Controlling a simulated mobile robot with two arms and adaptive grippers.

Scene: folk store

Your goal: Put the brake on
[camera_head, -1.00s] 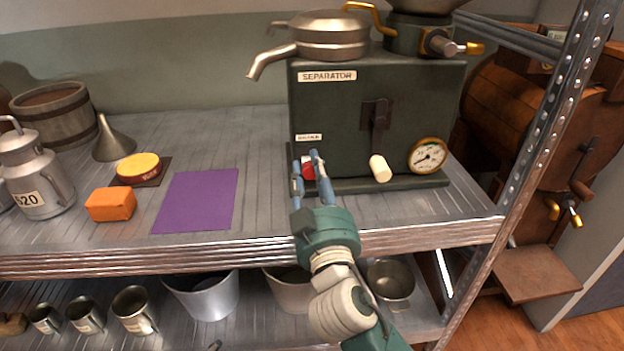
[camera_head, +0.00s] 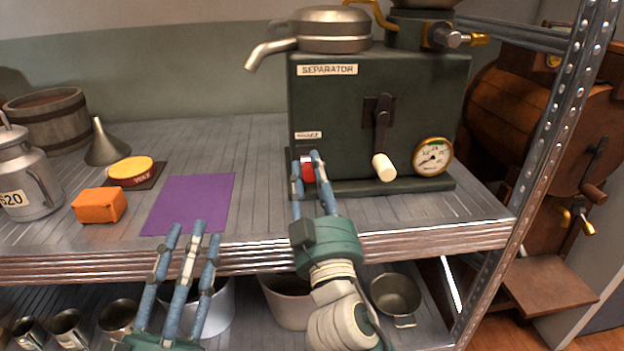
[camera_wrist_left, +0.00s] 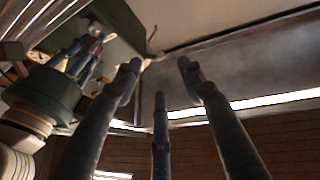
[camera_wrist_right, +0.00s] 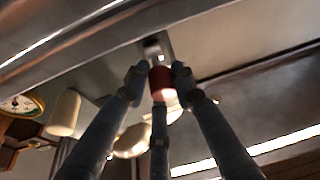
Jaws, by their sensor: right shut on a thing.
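The separator (camera_head: 345,85) is a dark green machine on the shelf. The red brake knob (camera_head: 308,172) sits low on its front at the left, under a small label. My right gripper (camera_head: 309,160) has its fingers around the knob and is shut on it. The red knob (camera_wrist_right: 162,84) shows between the fingers (camera_wrist_right: 155,80) in the right wrist view. My left gripper (camera_head: 190,235) is open and empty in front of the shelf edge, left of the right arm. Its spread fingers (camera_wrist_left: 160,80) hold nothing in the left wrist view.
A crank with a cream handle (camera_head: 384,167) and a gauge (camera_head: 432,157) are right of the knob. Metal pots (camera_head: 395,293) sit on the lower shelf.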

